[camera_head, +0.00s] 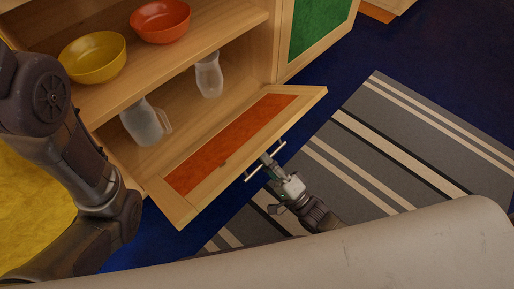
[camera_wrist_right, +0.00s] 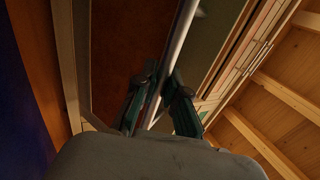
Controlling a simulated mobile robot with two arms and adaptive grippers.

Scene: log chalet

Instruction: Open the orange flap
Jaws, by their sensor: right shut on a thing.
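The orange flap (camera_head: 228,148) is a wood-framed panel on the cabinet's lower compartment. It is tilted outward, partly open, with the compartment visible behind it. A metal bar handle (camera_head: 265,161) runs along its outer face. My right gripper (camera_head: 268,163) is at this handle. In the right wrist view, the fingers of my right gripper (camera_wrist_right: 154,97) are shut around the handle bar (camera_wrist_right: 180,40), with the dark flap panel (camera_wrist_right: 118,45) behind. My left arm comes in at the left of the head view, but its gripper is out of the picture.
A yellow bowl (camera_head: 92,57) and an orange bowl (camera_head: 160,20) stand on the shelf above. A clear pitcher (camera_head: 141,122) and a clear vessel (camera_head: 208,78) stand inside the compartment. A green-panelled door (camera_head: 317,22) is beside it. A striped rug (camera_head: 400,150) covers the blue floor.

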